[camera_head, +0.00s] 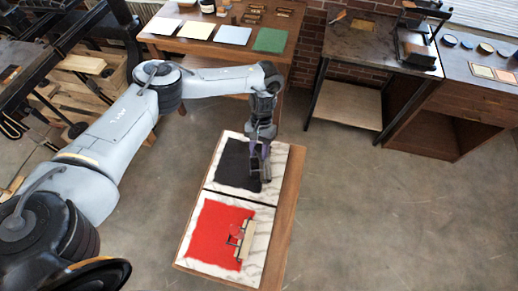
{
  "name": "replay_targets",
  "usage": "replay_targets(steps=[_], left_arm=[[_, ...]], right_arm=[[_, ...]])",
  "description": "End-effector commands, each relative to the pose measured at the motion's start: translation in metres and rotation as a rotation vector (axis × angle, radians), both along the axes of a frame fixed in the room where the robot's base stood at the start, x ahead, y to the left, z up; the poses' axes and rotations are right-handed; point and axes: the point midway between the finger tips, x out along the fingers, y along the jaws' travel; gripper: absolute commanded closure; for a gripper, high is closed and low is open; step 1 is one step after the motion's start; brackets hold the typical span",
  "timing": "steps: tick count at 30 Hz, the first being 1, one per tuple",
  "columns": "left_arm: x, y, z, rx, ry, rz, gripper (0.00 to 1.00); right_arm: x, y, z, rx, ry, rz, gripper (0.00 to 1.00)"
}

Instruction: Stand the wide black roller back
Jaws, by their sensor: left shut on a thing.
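My left gripper (262,174) reaches down over the right side of the black ink patch (232,164) on the upper marble slab. It is shut on a dark thing, seemingly the wide black roller. The roller is mostly hidden by the fingers and blends with the black ink, so I cannot tell whether it touches the slab. My right gripper is out of view.
A red ink patch (212,236) covers the lower slab, with a pale roller in a dark frame (244,240) at its right. The wooden table edge (287,210) runs along the right. A bench with coloured sheets (232,35) stands behind; the floor at right is clear.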

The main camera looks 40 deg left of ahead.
Motion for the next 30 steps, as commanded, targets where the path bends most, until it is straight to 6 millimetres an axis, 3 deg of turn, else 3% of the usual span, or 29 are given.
replay_targets(steps=[22, 23, 28, 30], left_arm=[[0.0004, -0.0001, -0.0010, -0.001, -0.001, 0.001, 0.91], [0.0004, -0.0001, -0.0010, -0.001, -0.001, 0.001, 0.60], [0.0003, 0.0000, -0.0012, 0.000, 0.000, 0.000, 0.35], [0.0002, 0.0001, -0.0013, 0.000, 0.000, 0.000, 0.35]], right_arm=[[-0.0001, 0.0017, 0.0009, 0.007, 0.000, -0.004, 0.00], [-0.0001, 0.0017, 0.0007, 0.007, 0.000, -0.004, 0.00], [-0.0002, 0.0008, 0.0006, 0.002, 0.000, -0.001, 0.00], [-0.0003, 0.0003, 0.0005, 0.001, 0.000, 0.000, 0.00]])
